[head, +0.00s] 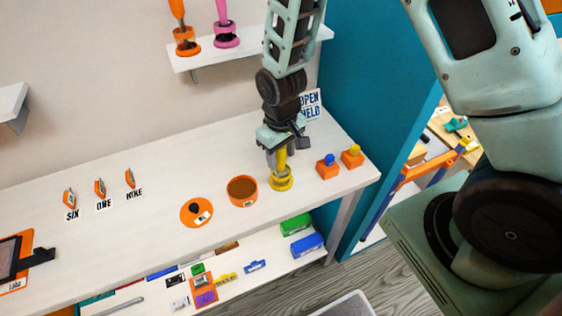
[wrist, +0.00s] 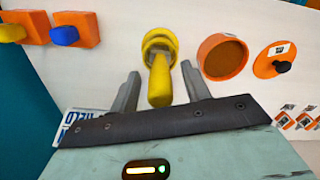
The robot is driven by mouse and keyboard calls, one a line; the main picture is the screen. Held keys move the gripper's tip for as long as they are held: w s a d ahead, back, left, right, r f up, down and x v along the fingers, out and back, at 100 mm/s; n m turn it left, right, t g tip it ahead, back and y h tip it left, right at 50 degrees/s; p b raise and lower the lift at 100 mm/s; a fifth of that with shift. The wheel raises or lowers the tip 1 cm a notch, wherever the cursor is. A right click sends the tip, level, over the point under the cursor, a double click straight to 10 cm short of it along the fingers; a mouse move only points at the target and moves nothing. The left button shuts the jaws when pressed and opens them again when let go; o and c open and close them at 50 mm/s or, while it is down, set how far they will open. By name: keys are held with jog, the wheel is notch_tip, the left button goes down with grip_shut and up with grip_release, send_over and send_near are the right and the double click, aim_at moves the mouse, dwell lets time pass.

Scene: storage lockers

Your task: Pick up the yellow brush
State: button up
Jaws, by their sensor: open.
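The yellow brush (head: 281,178) stands upright in a yellow ring-shaped holder on the white table, directly below my gripper in the head view. In the wrist view the yellow brush (wrist: 160,82) points its handle toward the camera, between the two fingers. My gripper (wrist: 162,82) is open, with a finger on each side of the handle and a visible gap to each. In the head view my gripper (head: 281,150) hangs over the brush and hides the handle's top.
An orange cup (head: 242,191) with brown contents stands close left of the brush, and an orange disc (head: 197,211) with a black knob lies beyond it. Orange blocks with a blue knob (head: 328,166) and a yellow knob (head: 352,156) sit right. A shelf (head: 246,49) is above.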

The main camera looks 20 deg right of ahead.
jog(key=shift+f, duration=0.1)
grip_shut()
dwell(0.3)
jog(key=shift+r+b, duration=1.05)
jog(key=shift+r, duration=4)
